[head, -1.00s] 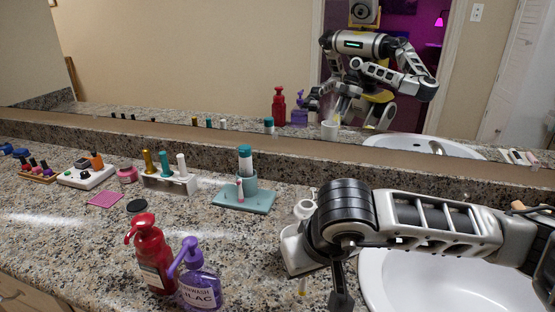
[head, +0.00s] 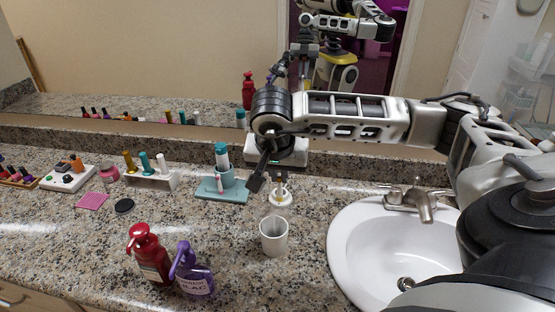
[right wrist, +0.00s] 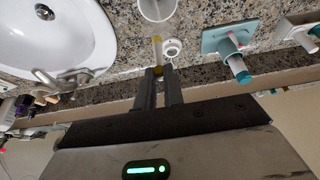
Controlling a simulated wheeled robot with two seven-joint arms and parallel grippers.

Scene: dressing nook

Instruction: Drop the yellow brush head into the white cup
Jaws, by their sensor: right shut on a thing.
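My right gripper (head: 270,182) is up behind the white cup, over the back of the counter, and shut on the yellow brush head. The brush head (right wrist: 157,46) sticks out from between the fingertips (right wrist: 158,72) in the right wrist view. In the head view a small yellowish part of it (head: 281,187) shows beside the dark finger. The white cup (head: 273,237) stands upright on the counter, nearer than the gripper and apart from it. The cup also shows at the top of the right wrist view (right wrist: 157,8). My left gripper is out of view.
A small white round stand (head: 280,198) is just behind the cup. A teal holder (head: 222,190) stands to its left, and the sink (head: 350,255) to its right. Red (head: 150,255) and purple (head: 192,272) pump bottles stand front left. A mirror lines the back.

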